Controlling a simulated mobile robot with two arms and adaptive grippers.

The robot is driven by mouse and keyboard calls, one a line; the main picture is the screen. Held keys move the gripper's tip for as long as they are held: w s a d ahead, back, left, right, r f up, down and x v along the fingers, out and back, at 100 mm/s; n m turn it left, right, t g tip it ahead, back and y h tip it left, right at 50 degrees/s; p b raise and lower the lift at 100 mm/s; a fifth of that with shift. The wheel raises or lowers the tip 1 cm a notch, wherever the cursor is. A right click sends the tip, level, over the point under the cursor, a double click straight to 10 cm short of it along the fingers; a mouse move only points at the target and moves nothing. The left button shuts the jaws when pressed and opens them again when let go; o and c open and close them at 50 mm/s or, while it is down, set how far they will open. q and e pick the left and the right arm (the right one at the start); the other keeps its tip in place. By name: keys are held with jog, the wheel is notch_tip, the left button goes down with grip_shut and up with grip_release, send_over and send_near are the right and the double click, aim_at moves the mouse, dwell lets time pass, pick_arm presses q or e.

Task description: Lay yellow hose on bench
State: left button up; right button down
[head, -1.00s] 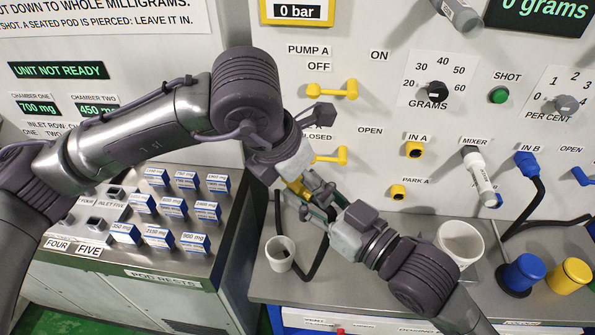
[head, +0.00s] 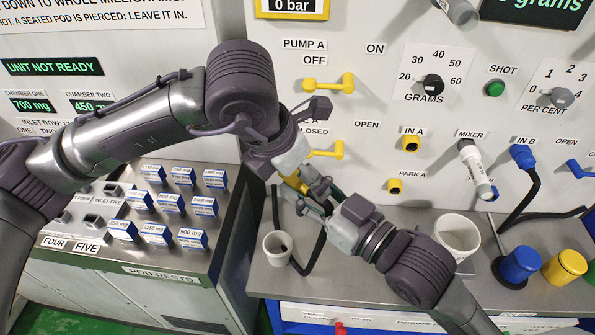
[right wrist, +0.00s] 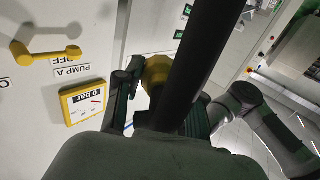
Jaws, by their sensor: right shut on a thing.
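The yellow hose shows a yellow end (head: 296,184) and a black tube that hangs in a bend (head: 304,268) to the bench (head: 345,282). My right gripper (head: 312,196) is shut on the hose just by its yellow end, above the bench. In the right wrist view the yellow end (right wrist: 157,72) and the thick black tube (right wrist: 192,55) lie between the fingers (right wrist: 160,105). My left gripper (head: 290,168) is close above the yellow end. Its fingertips are mostly hidden, so I cannot tell whether it touches the hose.
A white cup (head: 275,246) stands beside the hose bend, and a larger white cup (head: 457,236) stands right of my right arm. Blue (head: 520,264) and yellow (head: 565,267) capped pots are further right. Yellow valve handles (head: 330,84) jut from the panel. Pod boxes (head: 170,205) fill the left rack.

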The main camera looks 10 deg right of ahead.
pick_arm(q)
jog(key=v, duration=1.2)
pick_arm(e)
jog(key=shift+w+a+f+n+g+y, duration=0.3)
jog(key=shift+a+f+n, duration=0.05)
jog(key=shift+a+n, duration=0.05)
pick_arm(q)
jog(key=w+a+f+n+g+y, duration=0.1)
jog(key=w+f+n, duration=0.1)
jog(key=f, duration=0.6)
jog(key=w+a+f+n+g+y, duration=0.1)
jog(key=w+f+n+y, duration=0.1)
jog(key=f, duration=0.6)
jog(key=shift+w+n+g, duration=0.3)
jog(key=shift+w+g, duration=0.1)
jog(key=shift+w, duration=0.4)
pick_arm(e)
jog(key=w+a+f+n+g+y, duration=0.3)
jog(key=f+g, duration=0.1)
jog(key=g, duration=0.1)
jog(key=shift+w+f+n+y, duration=0.15)
jog(key=shift+w+n+y, duration=0.05)
jog(key=shift+n+y, duration=0.2)
pick_arm(q)
jog(key=shift+f, duration=0.1)
pick_arm(e)
jog(key=shift+a, duration=0.1)
